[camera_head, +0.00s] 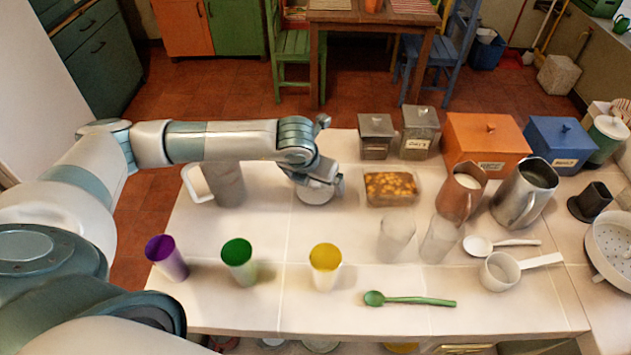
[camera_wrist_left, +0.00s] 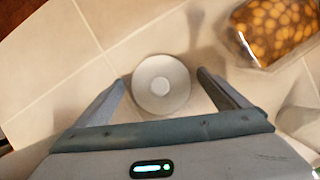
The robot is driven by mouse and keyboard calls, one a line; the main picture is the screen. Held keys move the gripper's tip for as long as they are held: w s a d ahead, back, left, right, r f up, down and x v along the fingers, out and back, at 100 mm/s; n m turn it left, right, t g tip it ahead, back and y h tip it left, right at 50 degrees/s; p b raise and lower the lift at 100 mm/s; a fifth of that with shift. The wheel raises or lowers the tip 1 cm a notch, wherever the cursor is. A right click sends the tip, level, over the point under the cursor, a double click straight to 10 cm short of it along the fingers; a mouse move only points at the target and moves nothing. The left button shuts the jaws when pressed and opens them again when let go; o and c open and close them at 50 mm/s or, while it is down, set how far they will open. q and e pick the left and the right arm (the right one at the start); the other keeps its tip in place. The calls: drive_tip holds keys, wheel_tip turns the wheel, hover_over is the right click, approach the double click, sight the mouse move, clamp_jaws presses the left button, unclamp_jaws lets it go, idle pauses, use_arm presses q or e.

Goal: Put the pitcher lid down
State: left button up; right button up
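The pitcher lid (camera_wrist_left: 161,85) is a round, pale grey disc with a small raised centre. In the wrist view it shows between the two fingers of my left gripper (camera_wrist_left: 161,79), with a gap on each side. The fingers are spread and do not touch it. In the head view the lid (camera_head: 315,197) appears on the white tabletop under my left gripper (camera_head: 318,183), which partly covers it. A grey pitcher with a white handle (camera_head: 223,186) stands to the left, partly hidden by my arm. My right gripper is not in view.
A container of brownish pieces (camera_head: 391,188) stands right of the lid. Purple (camera_head: 168,258), green (camera_head: 239,262) and yellow (camera_head: 325,267) cups stand nearer the front. Two clear glasses (camera_head: 396,239) and metal pitchers (camera_head: 524,194) are to the right. The tabletop between lid and cups is clear.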

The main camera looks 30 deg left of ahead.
use_arm(q)
drive_tip(key=shift+r, duration=0.2)
drive_tip(key=b+v, duration=0.4)
drive_tip(key=v, duration=0.8)
idle(0.3)
